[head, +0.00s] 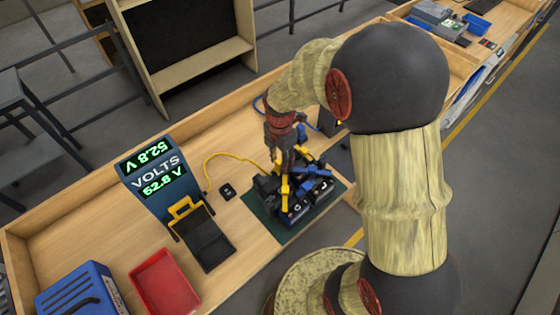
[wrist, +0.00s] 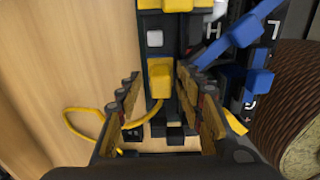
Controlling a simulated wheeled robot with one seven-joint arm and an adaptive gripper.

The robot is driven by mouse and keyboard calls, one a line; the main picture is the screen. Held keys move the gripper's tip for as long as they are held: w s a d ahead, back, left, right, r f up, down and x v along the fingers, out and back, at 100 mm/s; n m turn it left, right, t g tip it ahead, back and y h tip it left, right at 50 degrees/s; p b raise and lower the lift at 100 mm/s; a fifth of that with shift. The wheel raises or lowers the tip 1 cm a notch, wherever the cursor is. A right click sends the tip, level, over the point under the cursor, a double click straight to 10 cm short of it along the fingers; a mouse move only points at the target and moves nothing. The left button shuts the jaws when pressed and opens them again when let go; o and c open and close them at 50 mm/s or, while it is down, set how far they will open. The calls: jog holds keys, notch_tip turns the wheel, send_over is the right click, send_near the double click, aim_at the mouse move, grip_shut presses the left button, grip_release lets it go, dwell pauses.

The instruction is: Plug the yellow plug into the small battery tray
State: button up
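My gripper (head: 284,182) points down over the battery group on the green mat. In the wrist view its yellow-padded fingers (wrist: 158,82) are apart. A yellow plug-like piece (wrist: 160,78) lies between the fingertips, closer to the right finger, with a gap at the left one. Dark battery units (head: 297,213) stand on the mat, with yellow and blue connectors. A narrow dark unit with a white square (wrist: 155,39) lies just beyond the fingertips; I cannot tell whether it is the small tray.
A voltmeter (head: 152,172) reading 52.8 V stands left, with a dark yellow-handled tray (head: 204,242) in front. A small black block (head: 227,191) lies by the green mat (head: 262,219). A red bin (head: 164,283) and blue crate (head: 82,292) fill the near left.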

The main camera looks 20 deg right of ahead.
notch_tip(320, 180, up, 12)
dwell(0.6)
dwell(0.4)
jog(key=s+a+r+m+t+b, duration=0.1)
jog(key=s+m+t+b, duration=0.1)
jog(key=s+m, duration=0.4)
jog(key=s+a+r+m+t+b, duration=0.1)
jog(key=s+a+m+b, duration=0.1)
jog(key=s+m+b, duration=0.2)
jog(key=s+a+r+m+t+b, duration=0.1)
jog(key=s+m+t+b, duration=0.1)
jog(key=s+m, duration=0.5)
jog(key=m+b, duration=0.1)
jog(key=m, duration=0.3)
jog(key=shift+s+a+r+t+b, duration=0.15)
jog(key=shift+s+a+t+b, duration=0.15)
jog(key=shift+s+b, duration=0.1)
